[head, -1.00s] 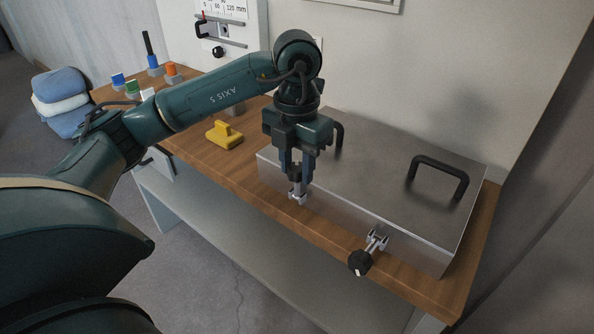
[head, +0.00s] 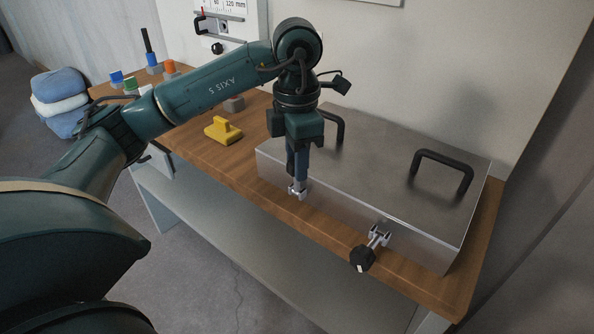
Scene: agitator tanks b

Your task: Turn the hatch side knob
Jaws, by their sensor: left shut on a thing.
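The hatch (head: 390,165) is a flat grey metal box lid with two black handles, lying on a wooden bench. On its front side, the right-hand side knob (head: 362,258) is black and sits at the end of a metal clamp (head: 379,236), standing free. A second, left-hand clamp (head: 297,192) shows just below my left gripper (head: 298,177). My left gripper points down at this clamp and is shut on its side knob, which the fingers hide. My right gripper is not in view.
A yellow block with a grip (head: 223,131) and a grey block (head: 234,104) lie on the bench (head: 190,140) to the left. Small coloured items stand at its far left end. A wall panel with a scale (head: 222,22) is behind. Folded towels (head: 60,100) are at far left.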

